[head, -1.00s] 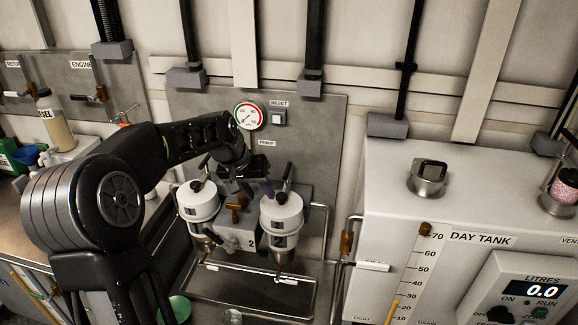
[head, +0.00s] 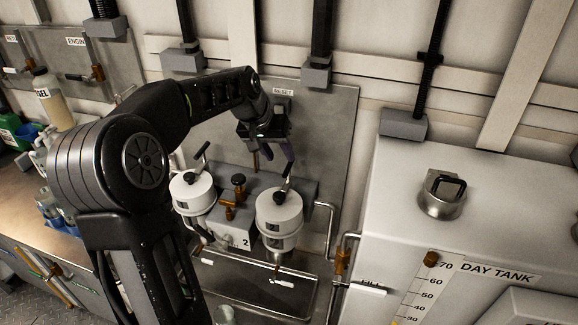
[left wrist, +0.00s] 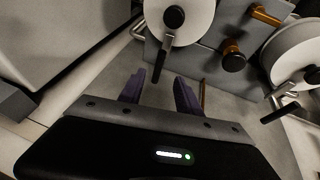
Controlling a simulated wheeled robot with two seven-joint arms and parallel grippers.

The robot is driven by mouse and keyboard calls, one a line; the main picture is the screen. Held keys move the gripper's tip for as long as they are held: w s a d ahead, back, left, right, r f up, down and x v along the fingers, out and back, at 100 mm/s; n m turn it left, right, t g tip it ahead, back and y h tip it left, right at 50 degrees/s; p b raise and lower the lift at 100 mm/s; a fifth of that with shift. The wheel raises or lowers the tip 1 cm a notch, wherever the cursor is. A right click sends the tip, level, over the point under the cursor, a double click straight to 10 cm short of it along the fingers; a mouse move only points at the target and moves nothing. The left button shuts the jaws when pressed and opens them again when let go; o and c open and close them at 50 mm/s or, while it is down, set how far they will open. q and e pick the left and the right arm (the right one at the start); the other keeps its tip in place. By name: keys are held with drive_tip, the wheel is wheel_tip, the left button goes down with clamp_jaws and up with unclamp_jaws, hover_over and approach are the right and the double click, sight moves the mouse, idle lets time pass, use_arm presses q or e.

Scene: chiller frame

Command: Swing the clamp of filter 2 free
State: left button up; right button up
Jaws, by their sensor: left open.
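Filter 2 (head: 280,214) is the right one of two white canisters, with a small black knob on its lid. It also shows at the top of the left wrist view (left wrist: 198,22). Its clamp handle, a black lever (head: 288,171), rises from the lid toward the back wall; it shows in the left wrist view too (left wrist: 162,60). My left gripper (head: 274,154) is open above and behind filter 2. In the left wrist view its purple fingers (left wrist: 159,92) lie to either side of the line of the lever's tip. I cannot tell any contact.
The other filter (head: 193,194) stands to the left with its own black lever. A valve block (head: 232,225) with brass-coloured fittings sits between them. A drip tray (head: 225,282) lies below. The white day tank (head: 400,215) stands close on the right. A steel panel (head: 340,125) is behind.

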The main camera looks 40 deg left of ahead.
sight(288, 165)
use_arm(q)
drive_tip(key=shift+p+x, duration=0.8)
drive_tip(key=shift+x, duration=3.15)
drive_tip(key=shift+c, duration=0.3)
clamp_jaws()
